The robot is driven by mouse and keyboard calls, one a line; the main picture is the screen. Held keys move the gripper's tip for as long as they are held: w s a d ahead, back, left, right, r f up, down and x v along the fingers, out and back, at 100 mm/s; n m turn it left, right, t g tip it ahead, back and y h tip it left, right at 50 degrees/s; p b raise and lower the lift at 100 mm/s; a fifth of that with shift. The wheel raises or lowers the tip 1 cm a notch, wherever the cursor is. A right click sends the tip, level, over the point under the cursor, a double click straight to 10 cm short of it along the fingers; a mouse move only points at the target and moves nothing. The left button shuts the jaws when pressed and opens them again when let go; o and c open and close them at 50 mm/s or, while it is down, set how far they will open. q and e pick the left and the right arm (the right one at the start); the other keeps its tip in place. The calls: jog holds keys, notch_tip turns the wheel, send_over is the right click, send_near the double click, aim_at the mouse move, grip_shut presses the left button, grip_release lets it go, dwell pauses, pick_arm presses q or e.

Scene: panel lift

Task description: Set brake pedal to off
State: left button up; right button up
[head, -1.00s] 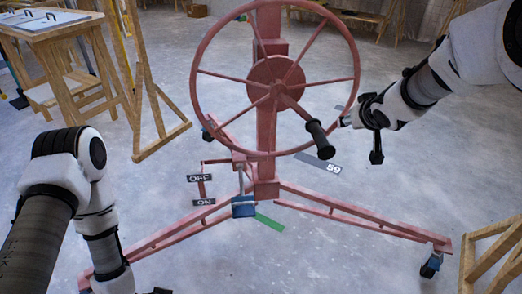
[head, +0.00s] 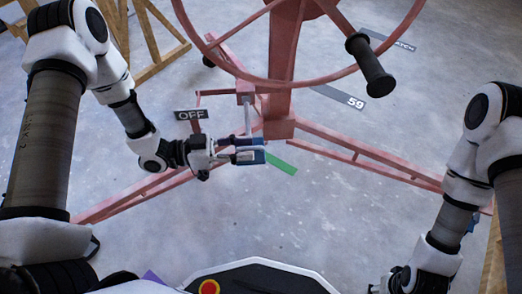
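The brake pedal is a blue block (head: 252,157) at the lower end of a grey rod (head: 247,117), at the foot of the red panel lift's post (head: 284,75). The OFF label (head: 191,115) stands left of the rod, higher in the picture than the pedal. The ON label is hidden behind my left gripper. My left gripper (head: 243,149) reaches in from the left, with its fingers at the pedal, one along the upper side and one lower. Whether they grip it is unclear. My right gripper (head: 392,283) is at the bottom right, partly cut off, away from the lift.
The large red wheel (head: 236,72) with its black handle (head: 369,66) overhangs the pedal area. Red legs (head: 355,153) spread along the floor. A green strip (head: 282,164) lies right of the pedal. Wooden frames (head: 150,35) stand at the upper left. The concrete floor in front is clear.

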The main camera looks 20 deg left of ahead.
aim_at(259, 148)
pick_arm(q)
jog(key=b+x, duration=0.1)
jog(key=x, duration=0.2)
jog(key=shift+d+f, duration=0.15)
jog(key=shift+f, duration=0.05)
jog(key=shift+w+d+r, duration=0.15)
jog(key=shift+d, duration=0.25)
pick_arm(e)
jog(key=shift+f, duration=0.9)
pick_arm(q)
grip_shut()
pick_arm(e)
jog(key=shift+w, duration=0.1)
jog(key=shift+r, duration=0.1)
